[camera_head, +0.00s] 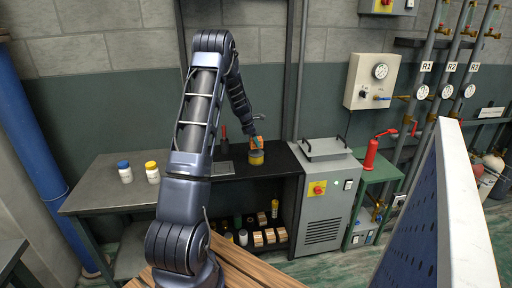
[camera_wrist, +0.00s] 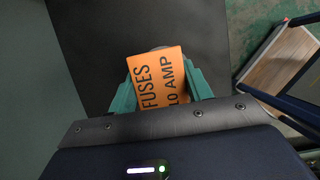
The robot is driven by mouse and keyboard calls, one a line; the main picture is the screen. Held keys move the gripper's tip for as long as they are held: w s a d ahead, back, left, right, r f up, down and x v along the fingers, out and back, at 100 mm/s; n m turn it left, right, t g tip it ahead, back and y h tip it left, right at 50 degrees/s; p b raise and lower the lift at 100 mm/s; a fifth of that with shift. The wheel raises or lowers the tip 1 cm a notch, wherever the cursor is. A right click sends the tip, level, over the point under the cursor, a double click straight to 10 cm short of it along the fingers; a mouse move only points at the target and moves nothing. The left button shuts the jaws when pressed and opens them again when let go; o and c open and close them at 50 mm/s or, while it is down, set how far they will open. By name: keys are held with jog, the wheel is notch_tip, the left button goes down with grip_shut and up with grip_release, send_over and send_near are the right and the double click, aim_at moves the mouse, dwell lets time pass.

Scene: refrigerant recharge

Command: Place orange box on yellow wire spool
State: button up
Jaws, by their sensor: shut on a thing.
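The orange box (camera_head: 257,141) is in my gripper, above the dark bench top. In the wrist view the orange box (camera_wrist: 162,78) reads "FUSES 10 AMP" and sits between my gripper's teal fingers (camera_wrist: 160,92), which are shut on it. The yellow wire spool (camera_head: 256,159) stands upright on the bench directly under the box in the head view. I cannot tell whether the box touches the spool. In the wrist view the box hides nearly all of what lies beneath it.
A grey cabinet (camera_head: 324,195) is right of the spool. Several boxes and cans fill the shelf below. A red pump (camera_head: 371,155) stands farther right.

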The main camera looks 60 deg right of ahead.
jog(key=shift+f, duration=1.8)
jog(key=shift+f, duration=0.15)
jog(key=o, duration=1)
